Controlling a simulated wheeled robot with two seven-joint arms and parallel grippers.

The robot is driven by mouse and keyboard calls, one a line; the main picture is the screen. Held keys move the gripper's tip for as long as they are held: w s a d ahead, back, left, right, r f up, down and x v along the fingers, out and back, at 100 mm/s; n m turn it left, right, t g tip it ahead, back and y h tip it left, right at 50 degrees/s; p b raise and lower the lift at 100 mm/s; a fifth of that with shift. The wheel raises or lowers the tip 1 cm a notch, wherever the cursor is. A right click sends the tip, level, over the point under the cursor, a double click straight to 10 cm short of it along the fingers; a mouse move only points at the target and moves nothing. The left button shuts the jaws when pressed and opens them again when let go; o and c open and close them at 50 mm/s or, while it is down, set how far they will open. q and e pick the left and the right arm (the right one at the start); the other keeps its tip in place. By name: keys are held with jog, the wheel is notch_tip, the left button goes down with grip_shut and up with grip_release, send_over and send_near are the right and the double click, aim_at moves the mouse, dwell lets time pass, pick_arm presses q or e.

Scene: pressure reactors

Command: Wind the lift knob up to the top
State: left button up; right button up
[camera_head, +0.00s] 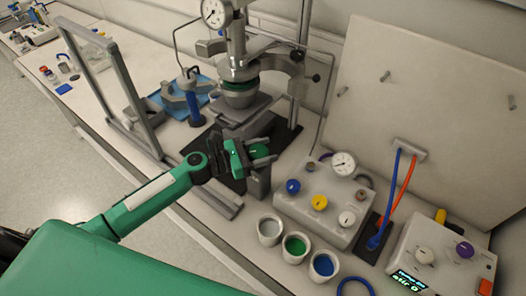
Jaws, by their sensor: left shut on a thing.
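The pressure reactor (239,68) stands on the bench at upper centre, with a gauge on top and a green ring at its middle. Its vessel sits over a grey lift plate (243,109). A dark post (258,184) rises below the plate, in front of the reactor. My left gripper (264,151) reaches in from the left and is shut at the front of this lift stand, by the top of the post. My right gripper is out of view.
A control box (322,205) with a gauge and coloured knobs stands right of the post. Cups (295,247) with coloured contents stand in front of it. A grey frame (138,115) stands at left. A stirrer box (440,258) with a lit display is at lower right.

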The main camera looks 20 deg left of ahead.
pick_arm(q)
jog(key=m+g+h+b, duration=0.1)
jog(key=m+g, duration=0.1)
jog(key=m+g+h+b, duration=0.1)
jog(key=g+b, duration=0.1)
jog(key=g, duration=0.1)
jog(key=m+g+h+b, duration=0.1)
jog(key=m+g, duration=0.1)
jog(key=g, duration=0.1)
jog(key=shift+s+d+f+m+b, duration=0.1)
jog(key=shift+s+d+m+b, duration=0.05)
jog(key=shift+s+m+b, duration=0.2)
jog(key=m+g+b, duration=0.1)
jog(key=m+g, duration=0.1)
jog(key=g, duration=0.2)
jog(key=shift+s+m+h+b, duration=0.1)
jog(key=shift+m+h+b, duration=0.2)
jog(key=shift+m+b, duration=0.1)
jog(key=shift+s+m+g+b, duration=0.15)
jog(key=shift+m+g+b, duration=0.3)
jog(key=shift+g, duration=0.65)
jog(key=shift+r, duration=0.2)
jog(key=o, duration=1)
